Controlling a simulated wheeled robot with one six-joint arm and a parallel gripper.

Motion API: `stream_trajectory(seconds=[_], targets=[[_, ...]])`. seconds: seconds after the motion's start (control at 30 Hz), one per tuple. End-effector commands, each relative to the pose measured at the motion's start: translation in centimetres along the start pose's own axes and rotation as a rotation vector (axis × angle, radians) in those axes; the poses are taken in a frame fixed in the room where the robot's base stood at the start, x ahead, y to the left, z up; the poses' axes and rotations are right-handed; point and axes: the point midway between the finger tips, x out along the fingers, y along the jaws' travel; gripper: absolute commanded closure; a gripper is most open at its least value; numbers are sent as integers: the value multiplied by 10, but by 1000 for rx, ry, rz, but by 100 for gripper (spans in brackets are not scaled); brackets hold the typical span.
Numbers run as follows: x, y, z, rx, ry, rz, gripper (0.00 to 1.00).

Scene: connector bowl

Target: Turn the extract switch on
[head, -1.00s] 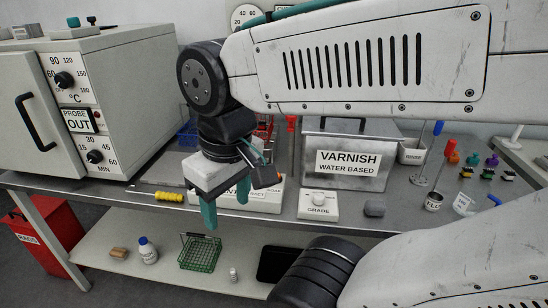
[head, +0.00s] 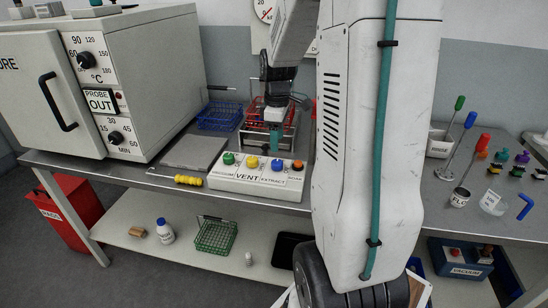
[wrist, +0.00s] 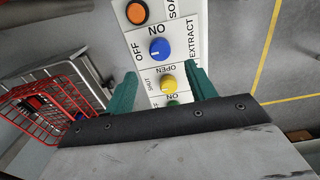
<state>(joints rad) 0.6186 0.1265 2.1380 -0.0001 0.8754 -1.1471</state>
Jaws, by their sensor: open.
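The extract switch is a blue knob (head: 277,165) on a white control box (head: 232,184), above the word EXTRACT. In the wrist view the blue knob (wrist: 159,49) has OFF at its left and ON above it; I cannot clearly tell which its pointer faces. My gripper (wrist: 160,72) is open and empty, with teal fingers to either side of the strip of knobs, between the blue knob and the yellow knob (wrist: 167,83) in the picture. In the head view my gripper (head: 275,138) is over the back of the box, and its fingers partly overlap.
A green knob (head: 228,158) and an orange knob (head: 297,165) flank the row. A red wire rack (head: 256,112) stands close behind the box. A blue basket (head: 220,115), grey plate (head: 194,152) and yellow-handled tool (head: 188,180) lie left.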

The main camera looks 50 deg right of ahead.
Motion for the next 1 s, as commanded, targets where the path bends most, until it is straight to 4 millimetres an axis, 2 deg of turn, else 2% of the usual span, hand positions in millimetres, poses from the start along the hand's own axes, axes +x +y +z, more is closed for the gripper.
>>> stream_trajectory(seconds=[0.4,0.5,0.87,0.97,1.0], targets=[[61,0,0,-4,-2,-5,45],[71,0,0,-4,-1,-3,45],[77,0,0,-4,-1,-1,45],[77,0,0,-3,-1,-1,70],[77,0,0,-3,-1,-1,81]])
